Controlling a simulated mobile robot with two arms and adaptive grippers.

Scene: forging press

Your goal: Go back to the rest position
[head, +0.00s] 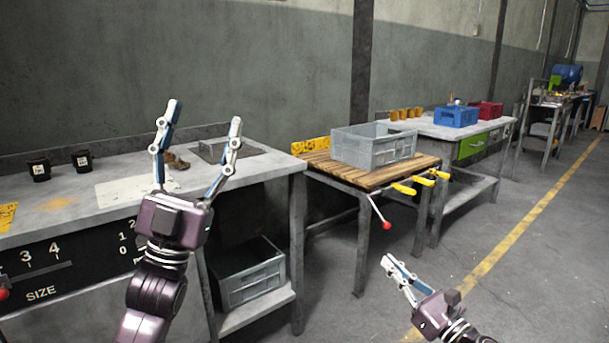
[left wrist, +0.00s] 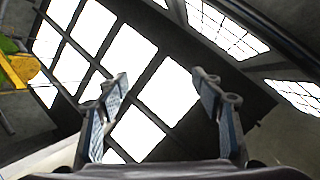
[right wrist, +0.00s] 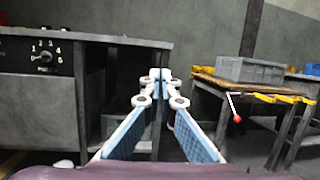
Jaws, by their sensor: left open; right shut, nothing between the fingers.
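My left gripper (head: 202,125) is raised in front of the grey workbench in the head view, its fingers spread wide and pointing up. It is open and empty; in the left wrist view its fingers (left wrist: 165,85) stand apart against bright windows. My right gripper (head: 388,260) is low at the right of the head view, over the floor, pointing up and left. In the right wrist view its fingertips (right wrist: 160,75) meet with nothing between them. Neither gripper touches any object.
The grey workbench (head: 75,205) carries two black cups (head: 60,167). A grey crate (head: 375,147) stands on a wooden-topped table (head: 340,172) with yellow handles. Another grey crate (head: 248,275) sits on a low shelf. A farther table holds blue (head: 456,116) and red bins (head: 487,110). Floor at right is clear.

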